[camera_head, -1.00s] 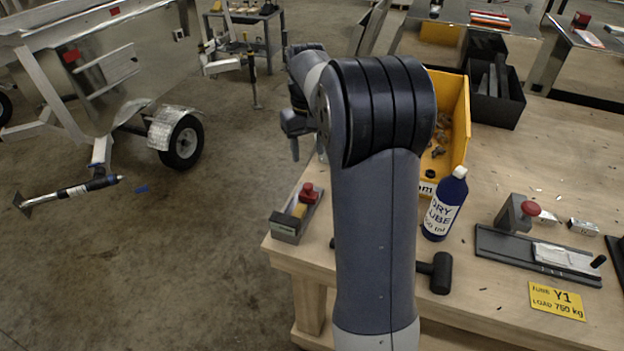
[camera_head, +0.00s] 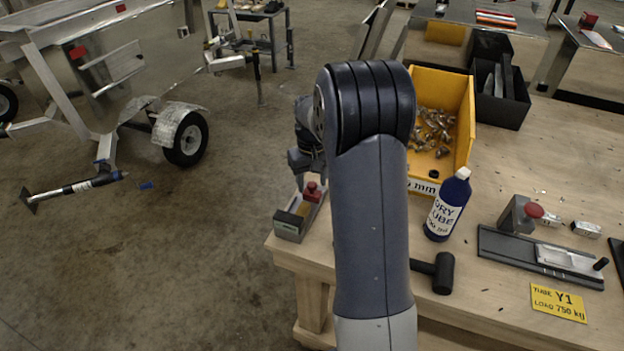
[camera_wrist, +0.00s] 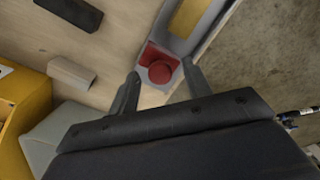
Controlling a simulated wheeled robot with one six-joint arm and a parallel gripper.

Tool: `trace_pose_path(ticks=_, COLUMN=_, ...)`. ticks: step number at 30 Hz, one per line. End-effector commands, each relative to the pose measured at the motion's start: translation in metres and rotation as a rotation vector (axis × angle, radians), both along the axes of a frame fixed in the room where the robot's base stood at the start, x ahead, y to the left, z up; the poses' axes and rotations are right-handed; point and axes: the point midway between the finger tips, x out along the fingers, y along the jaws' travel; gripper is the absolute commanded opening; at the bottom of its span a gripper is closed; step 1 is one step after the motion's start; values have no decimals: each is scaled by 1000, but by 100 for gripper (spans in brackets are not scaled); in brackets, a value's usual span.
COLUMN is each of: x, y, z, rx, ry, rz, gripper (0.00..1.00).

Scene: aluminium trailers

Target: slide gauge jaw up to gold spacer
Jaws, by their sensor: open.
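The gauge is a grey channel (camera_head: 287,225) at the table's left corner in the head view; it also shows at the top of the wrist view (camera_wrist: 207,30). Its red jaw (camera_head: 312,190) with a round red knob (camera_wrist: 160,73) sits at the end nearer my gripper. The gold spacer (camera_wrist: 187,17) lies further along the channel, with bare grey channel between it and the jaw. My gripper (camera_wrist: 160,75) is open, its fingertips appearing on either side of the red jaw. I cannot tell whether they touch it. In the head view, my arm partly hides the gripper (camera_head: 300,175).
A yellow bin (camera_head: 460,95) of metal fittings, a blue lube bottle (camera_head: 446,205) and a black mallet (camera_head: 441,270) are on the table right of my arm. A dark fixture (camera_head: 500,245) lies further right. The table edge and open floor are left of the gauge.

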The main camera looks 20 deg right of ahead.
Motion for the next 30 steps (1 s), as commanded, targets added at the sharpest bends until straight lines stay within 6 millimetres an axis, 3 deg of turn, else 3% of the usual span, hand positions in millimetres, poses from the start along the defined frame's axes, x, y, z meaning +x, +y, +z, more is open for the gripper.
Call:
trace_pose_path(ticks=2, x=0, y=0, z=0, rx=0, ry=0, rz=0, gripper=47)
trace_pose_path(ticks=19, x=0, y=0, z=0, rx=0, ry=0, rz=0, gripper=1)
trace_pose_path(ticks=30, x=-6, y=8, z=0, rx=0, ry=0, rz=2, gripper=0)
